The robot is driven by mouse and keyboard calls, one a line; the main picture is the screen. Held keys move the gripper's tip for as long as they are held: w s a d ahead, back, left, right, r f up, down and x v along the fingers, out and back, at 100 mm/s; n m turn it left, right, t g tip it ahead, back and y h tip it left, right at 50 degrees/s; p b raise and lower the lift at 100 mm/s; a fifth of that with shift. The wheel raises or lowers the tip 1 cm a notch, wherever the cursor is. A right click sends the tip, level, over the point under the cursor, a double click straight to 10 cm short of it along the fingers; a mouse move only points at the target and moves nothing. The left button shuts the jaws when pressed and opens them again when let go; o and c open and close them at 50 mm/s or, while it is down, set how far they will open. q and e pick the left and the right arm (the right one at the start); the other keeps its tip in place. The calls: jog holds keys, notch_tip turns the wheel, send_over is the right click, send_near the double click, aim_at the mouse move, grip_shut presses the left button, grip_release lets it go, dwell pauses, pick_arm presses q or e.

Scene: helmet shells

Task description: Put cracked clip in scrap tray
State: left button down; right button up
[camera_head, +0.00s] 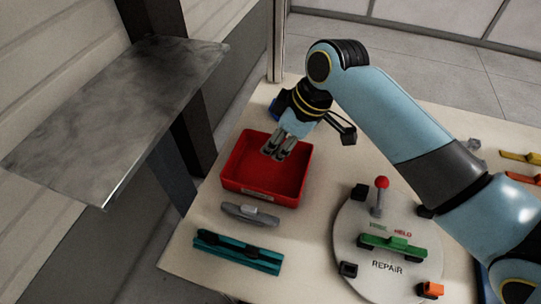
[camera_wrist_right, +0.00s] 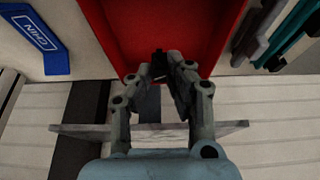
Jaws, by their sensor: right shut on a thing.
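The red scrap tray (camera_head: 262,190) stands on the pale table and looks empty apart from what my right gripper covers. My right gripper (camera_head: 273,152) reaches over the tray's back part, fingers pointing down. In the right wrist view the red tray (camera_wrist_right: 120,28) lies beyond the fingertips (camera_wrist_right: 172,68). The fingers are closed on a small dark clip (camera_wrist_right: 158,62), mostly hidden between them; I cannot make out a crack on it. I cannot tell how high it is above the tray floor. My left gripper is not in view.
A grey part (camera_head: 250,214) and teal parts (camera_head: 238,252) lie in front of the tray. To the right is a round repair plate (camera_head: 350,225) with a red-knobbed lever (camera_head: 381,184) and a green part (camera_head: 394,244). A grey shelf (camera_head: 110,110) overhangs at left.

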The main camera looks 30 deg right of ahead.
jog(key=shift+w+a+f, duration=0.2)
jog(key=shift+a+f, duration=0.3)
jog(key=shift+a, duration=0.1)
jog(key=shift+f, duration=1.9)
jog(key=shift+f, duration=0.15)
jog(key=o, duration=0.8)
jog(key=shift+c, duration=0.2)
jog(key=p+v, duration=0.1)
jog(key=v, duration=1.1)
